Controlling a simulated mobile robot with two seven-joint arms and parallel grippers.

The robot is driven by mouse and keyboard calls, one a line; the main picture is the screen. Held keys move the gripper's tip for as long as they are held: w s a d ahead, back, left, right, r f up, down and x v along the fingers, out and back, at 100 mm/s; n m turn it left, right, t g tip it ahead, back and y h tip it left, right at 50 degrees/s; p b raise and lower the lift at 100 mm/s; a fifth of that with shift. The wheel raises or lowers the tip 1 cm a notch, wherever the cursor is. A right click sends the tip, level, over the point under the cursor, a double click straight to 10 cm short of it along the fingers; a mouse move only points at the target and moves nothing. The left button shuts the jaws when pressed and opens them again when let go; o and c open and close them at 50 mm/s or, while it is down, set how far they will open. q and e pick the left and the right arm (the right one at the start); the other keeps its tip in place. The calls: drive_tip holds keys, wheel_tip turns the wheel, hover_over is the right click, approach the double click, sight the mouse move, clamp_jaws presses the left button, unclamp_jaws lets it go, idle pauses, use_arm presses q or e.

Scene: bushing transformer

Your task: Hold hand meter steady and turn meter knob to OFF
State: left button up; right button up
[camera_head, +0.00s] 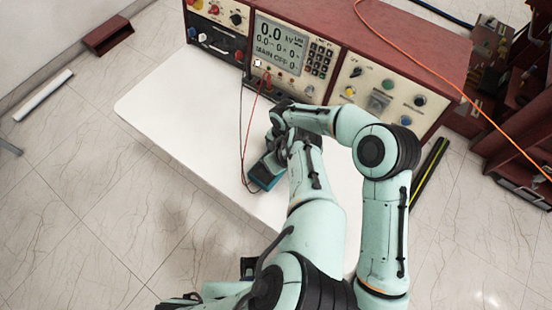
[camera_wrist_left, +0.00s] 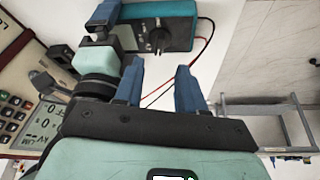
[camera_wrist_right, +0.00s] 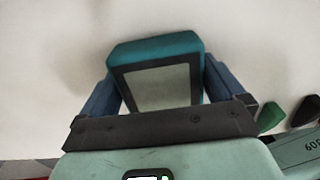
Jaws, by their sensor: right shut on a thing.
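The hand meter (camera_head: 268,172), a teal and black box, is over the white table, partly hidden by my arms in the head view. My right gripper (camera_wrist_right: 160,72) is shut on the meter's screen end, one finger on each side; the grey screen (camera_wrist_right: 158,87) faces the right wrist camera. The left wrist view shows the meter's dark face and black knob (camera_wrist_left: 158,39). My left gripper (camera_wrist_left: 160,68) is open, its two blue fingers apart and pointing towards the knob, with nothing between them. I cannot read the knob's setting.
The white table (camera_head: 170,110) is bare at left. A red test console (camera_head: 285,50) with screen and buttons stands along its far edge. Red and black leads (camera_head: 243,135) run from console to meter. An orange cable (camera_head: 420,65) crosses the console's right part.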

use_arm(q)
drive_tip(key=c, duration=0.5)
drive_tip(key=shift+s+a+f, duration=0.1)
drive_tip(key=shift+a+f, duration=0.2)
drive_tip(key=shift+f, duration=0.05)
clamp_jaws()
drive_tip(key=a+f+n+h, duration=0.1)
drive_tip(key=s+a+f+n+g+h, duration=0.2)
drive_tip(key=n, duration=0.1)
drive_tip(key=shift+a+f, duration=0.35)
drive_tip(key=s+a+r+n+t+h, duration=0.2)
drive_tip(key=a+n+h, duration=0.25)
drive_tip(key=n, duration=0.25)
drive_tip(key=s+a+r+n+t+h, duration=0.2)
drive_tip(key=a+n+h, duration=0.1)
drive_tip(key=a+n, duration=0.3)
drive_tip(key=shift+n, duration=0.5)
drive_tip(key=x, duration=1.1)
drive_tip(key=shift+s+d, duration=0.1)
drive_tip(key=shift+s, duration=0.2)
drive_tip(key=shift+w+d+r, duration=0.1)
drive_tip(key=shift+w+d, duration=0.7)
drive_tip(key=shift+d, duration=0.2)
drive_tip(key=shift+w+d, duration=0.4)
drive_tip(key=shift+d, duration=0.15)
